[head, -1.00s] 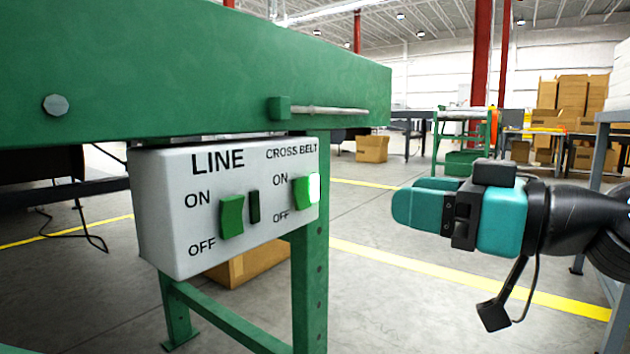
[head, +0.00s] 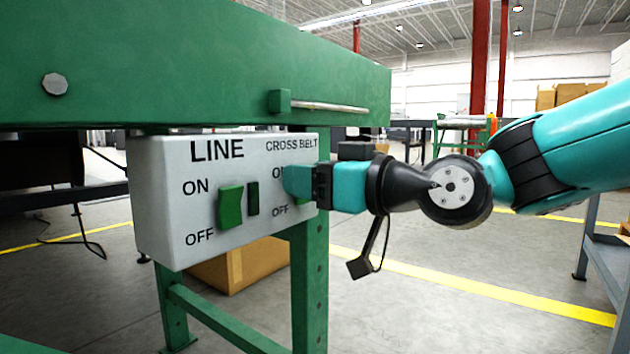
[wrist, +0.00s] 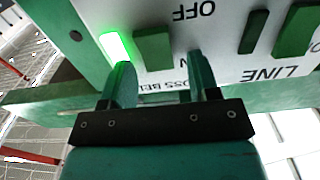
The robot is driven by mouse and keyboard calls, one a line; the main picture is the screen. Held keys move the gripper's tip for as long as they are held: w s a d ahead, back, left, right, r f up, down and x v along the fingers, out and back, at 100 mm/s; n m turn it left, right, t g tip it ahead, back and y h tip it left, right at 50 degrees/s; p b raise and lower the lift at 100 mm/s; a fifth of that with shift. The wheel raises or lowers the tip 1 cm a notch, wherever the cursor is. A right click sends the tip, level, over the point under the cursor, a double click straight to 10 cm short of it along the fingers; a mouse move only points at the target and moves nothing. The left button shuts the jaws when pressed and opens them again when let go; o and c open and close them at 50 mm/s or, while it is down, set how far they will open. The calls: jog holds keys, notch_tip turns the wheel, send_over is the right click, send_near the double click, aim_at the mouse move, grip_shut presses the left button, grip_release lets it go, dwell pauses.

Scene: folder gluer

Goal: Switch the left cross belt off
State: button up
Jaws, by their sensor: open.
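The grey-white control box (head: 160,235) hangs under the green machine frame. Its right-hand CROSS BELT switch is mostly hidden behind my gripper (head: 290,181) in the head view. In the wrist view, upside down, the cross belt switch is a green rocker (wrist: 153,48) with a brightly lit green lamp (wrist: 115,46) beside it. My gripper (wrist: 162,72) is open, its teal fingers spread toward the panel, with the rocker just beyond the gap between them. I cannot tell whether a fingertip touches the panel.
The LINE switch, a green rocker (head: 230,207) with a dark lamp (head: 252,198), sits left of my gripper. A green leg (head: 310,290) stands below the box's right end. A cardboard box (head: 238,264) lies on the floor beneath.

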jog(key=c, duration=0.9)
jog(key=shift+s+d+f+t+y+b, duration=0.15)
jog(key=shift+t+y+b, duration=0.4)
jog(key=shift+b, duration=0.35)
jog(key=shift+s+a+f+t+y+b, duration=0.15)
jog(key=shift+t+y+b, duration=0.3)
jog(key=shift+y+b, duration=0.3)
jog(key=shift+w, duration=0.1)
jog(key=o, duration=0.9)
jog(key=shift+d, duration=0.1)
